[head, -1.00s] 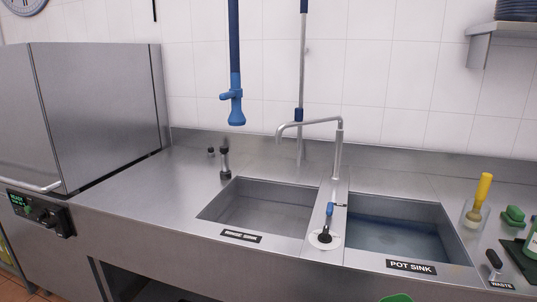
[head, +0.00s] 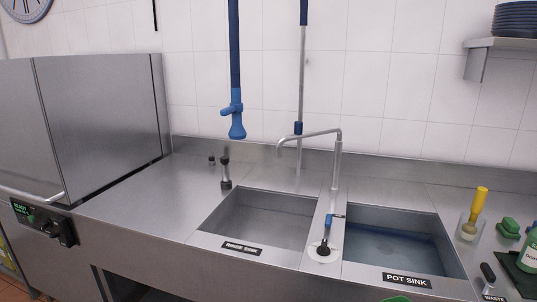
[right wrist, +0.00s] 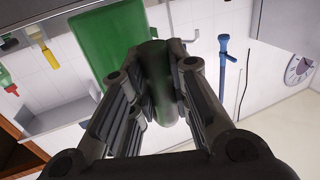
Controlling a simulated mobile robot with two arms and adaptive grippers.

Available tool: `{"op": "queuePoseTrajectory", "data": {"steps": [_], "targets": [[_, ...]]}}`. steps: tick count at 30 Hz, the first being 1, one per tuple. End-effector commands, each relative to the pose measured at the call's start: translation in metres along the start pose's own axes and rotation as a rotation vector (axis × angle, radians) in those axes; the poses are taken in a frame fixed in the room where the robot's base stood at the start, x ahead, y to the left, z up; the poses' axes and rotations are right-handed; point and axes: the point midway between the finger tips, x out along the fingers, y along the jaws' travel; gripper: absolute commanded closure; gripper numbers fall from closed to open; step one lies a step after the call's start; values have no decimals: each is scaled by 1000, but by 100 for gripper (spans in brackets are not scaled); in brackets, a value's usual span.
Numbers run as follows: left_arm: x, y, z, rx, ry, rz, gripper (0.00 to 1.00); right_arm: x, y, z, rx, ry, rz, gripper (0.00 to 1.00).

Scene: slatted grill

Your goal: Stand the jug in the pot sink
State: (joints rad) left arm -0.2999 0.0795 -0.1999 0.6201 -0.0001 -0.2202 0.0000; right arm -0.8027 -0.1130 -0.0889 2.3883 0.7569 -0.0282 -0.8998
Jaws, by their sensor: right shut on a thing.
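The pot sink (head: 398,222) is the right-hand basin in the head view, with a "POT SINK" label on its front rim and bluish water in it. It looks empty of objects. A green thing, apparently the jug (right wrist: 108,45), fills the upper middle of the right wrist view. My right gripper (right wrist: 160,75) is shut on a dark green upright part of it, probably the handle. Only a sliver of green (head: 396,299) shows at the bottom edge of the head view, in front of the pot sink. My left gripper is not in view.
A second basin (head: 262,215) lies left of the pot sink, with a swing tap (head: 337,165) between them. A blue spray hose (head: 236,120) hangs above. A yellow-handled brush (head: 478,205), a green sponge and a bottle stand to the right. The left counter is mostly clear.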

Motion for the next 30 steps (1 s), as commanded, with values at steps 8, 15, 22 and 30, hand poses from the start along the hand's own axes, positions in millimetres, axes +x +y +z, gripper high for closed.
{"op": "queuePoseTrajectory", "data": {"steps": [8,15,22,30], "targets": [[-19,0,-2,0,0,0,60,0,0,-17,0,2,0,100],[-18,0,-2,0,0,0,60,0,0,-16,0,2,0,100],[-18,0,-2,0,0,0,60,0,0,-24,-1,3,0,100],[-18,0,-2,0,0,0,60,0,0,-24,-1,3,0,100]]}}
